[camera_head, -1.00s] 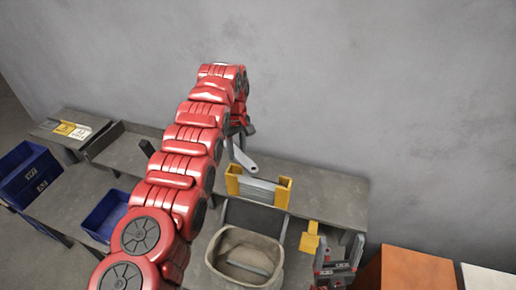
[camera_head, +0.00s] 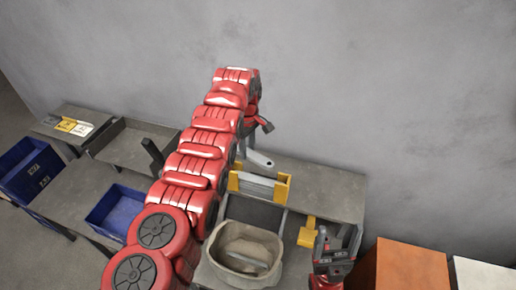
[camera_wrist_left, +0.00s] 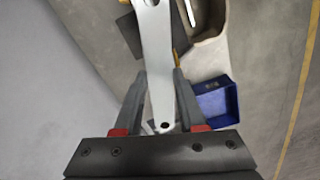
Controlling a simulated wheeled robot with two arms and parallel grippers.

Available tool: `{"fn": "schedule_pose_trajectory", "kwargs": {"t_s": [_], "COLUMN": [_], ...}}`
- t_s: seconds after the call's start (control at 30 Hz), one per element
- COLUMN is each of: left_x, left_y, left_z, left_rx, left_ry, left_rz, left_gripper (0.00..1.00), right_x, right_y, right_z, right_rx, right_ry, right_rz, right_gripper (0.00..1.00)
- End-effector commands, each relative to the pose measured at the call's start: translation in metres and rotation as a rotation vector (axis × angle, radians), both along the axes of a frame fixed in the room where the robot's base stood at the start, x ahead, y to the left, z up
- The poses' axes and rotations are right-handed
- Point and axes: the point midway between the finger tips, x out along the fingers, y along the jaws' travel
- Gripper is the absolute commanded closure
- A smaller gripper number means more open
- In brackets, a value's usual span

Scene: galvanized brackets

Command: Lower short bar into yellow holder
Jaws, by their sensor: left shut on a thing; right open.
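The yellow holder (camera_head: 283,190) stands on the grey bench in the head view, with several flat grey bars (camera_head: 257,188) between its two yellow ends. My left gripper (camera_head: 247,147) is behind it and above the bench, shut on a flat grey bar, the short bar (camera_head: 260,160). In the left wrist view the short bar (camera_wrist_left: 155,50) runs lengthwise between the fingers of my left gripper (camera_wrist_left: 158,82), with a hole at its near end. The bar appears just behind the holder; its exact height is unclear. My right gripper (camera_head: 335,248) is open and empty at the lower right.
A beige bin (camera_head: 222,245) with a grey piece inside stands in front of the holder. A yellow bracket (camera_head: 306,232) lies to its right. Blue bins (camera_head: 118,208) and a grey tray (camera_head: 135,145) are at left. An orange box (camera_head: 405,272) is at right.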

Motion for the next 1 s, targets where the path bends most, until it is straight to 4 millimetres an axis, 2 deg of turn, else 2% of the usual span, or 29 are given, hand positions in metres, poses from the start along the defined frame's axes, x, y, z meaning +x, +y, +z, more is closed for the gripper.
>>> {"fn": "schedule_pose_trajectory", "kwargs": {"t_s": [0.17, 1.0], "left_x": [-0.003, -0.003], "left_y": [-0.005, -0.01], "left_z": [0.001, 0.0], "left_rx": [0.0, 0.004], "left_ry": [0.0, -0.002], "left_rz": [0.037, 0.101], "left_gripper": [1.0, 1.0], "right_x": [0.0, 0.0], "right_y": [0.0, 0.0], "right_z": [0.008, 0.014], "right_rx": [0.0, 0.0], "right_ry": [0.0, 0.0], "right_rz": [0.0, 0.0], "right_gripper": [0.26, 0.26]}}
